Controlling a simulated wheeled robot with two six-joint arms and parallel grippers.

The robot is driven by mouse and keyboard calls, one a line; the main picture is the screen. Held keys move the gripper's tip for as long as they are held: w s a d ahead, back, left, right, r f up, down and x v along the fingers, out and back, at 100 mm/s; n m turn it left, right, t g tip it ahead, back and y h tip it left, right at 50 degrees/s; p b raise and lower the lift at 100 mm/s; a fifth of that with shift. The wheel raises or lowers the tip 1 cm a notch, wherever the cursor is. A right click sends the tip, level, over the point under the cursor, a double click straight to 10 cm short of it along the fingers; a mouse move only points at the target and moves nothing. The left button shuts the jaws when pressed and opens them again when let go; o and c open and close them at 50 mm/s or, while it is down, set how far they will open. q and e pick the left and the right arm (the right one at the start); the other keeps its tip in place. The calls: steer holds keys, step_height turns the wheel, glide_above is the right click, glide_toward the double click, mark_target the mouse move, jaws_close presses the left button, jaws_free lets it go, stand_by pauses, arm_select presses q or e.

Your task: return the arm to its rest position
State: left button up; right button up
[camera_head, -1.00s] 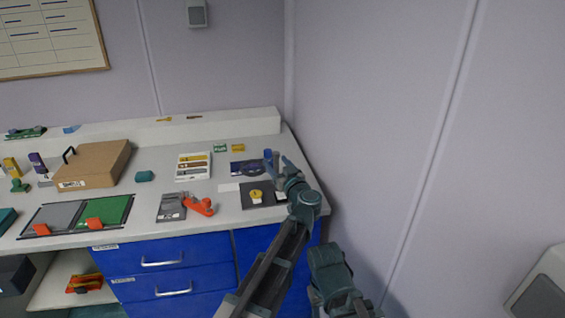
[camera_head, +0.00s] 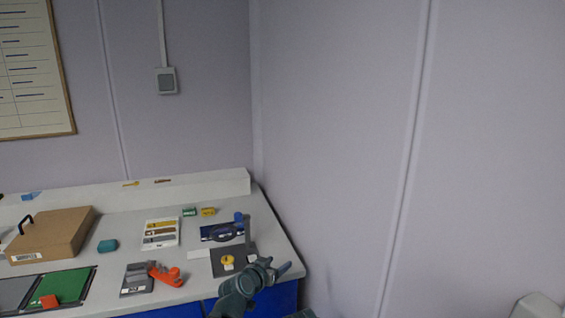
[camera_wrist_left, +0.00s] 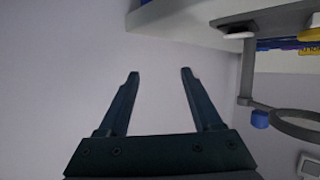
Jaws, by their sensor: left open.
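My left gripper (camera_head: 279,266) is at the bottom middle of the head view, near the counter's right front edge. Its two dark fingers are spread. In the left wrist view, the open jaws (camera_wrist_left: 160,75) have only plain pale wall between them. The gripper holds nothing. My left arm rises from the bottom edge of the head view, and most of it is cut off. My right gripper is not in view.
A dark plate (camera_head: 229,263) with a yellow piece lies left of the gripper. Close by rises a grey post (camera_head: 248,231) with a blue part; the wrist view shows its ring (camera_wrist_left: 297,124). An orange tool (camera_head: 164,274) lies farther left. The right wall (camera_head: 340,150) is bare.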

arm_select(q)
steer(key=s+a+f+n+g+y, duration=0.25)
steer(key=s+a+f+g, duration=0.45)
steer(key=s, duration=0.5)
steer(key=s+a+f+n+g+y, duration=0.2)
steer(key=s+a+f+g+y, duration=0.2)
steer(key=s+a+f, duration=0.55)
steer(key=s+d+r+m+g+p, duration=0.1)
steer(key=s+d+r+m+p, duration=0.1)
steer(key=s+d+r+p, duration=0.1)
steer(key=s+d+r+m+p, duration=0.2)
steer(key=s+d+r+p, duration=0.2)
steer(key=d+r+p, duration=0.2)
steer(key=d+r+y, duration=0.1)
steer(key=d+r, duration=0.1)
steer(key=d, duration=0.1)
steer(key=shift+s+d+r+g, duration=0.2)
steer(key=shift+s+r+g, duration=0.1)
steer(key=shift+g, duration=0.1)
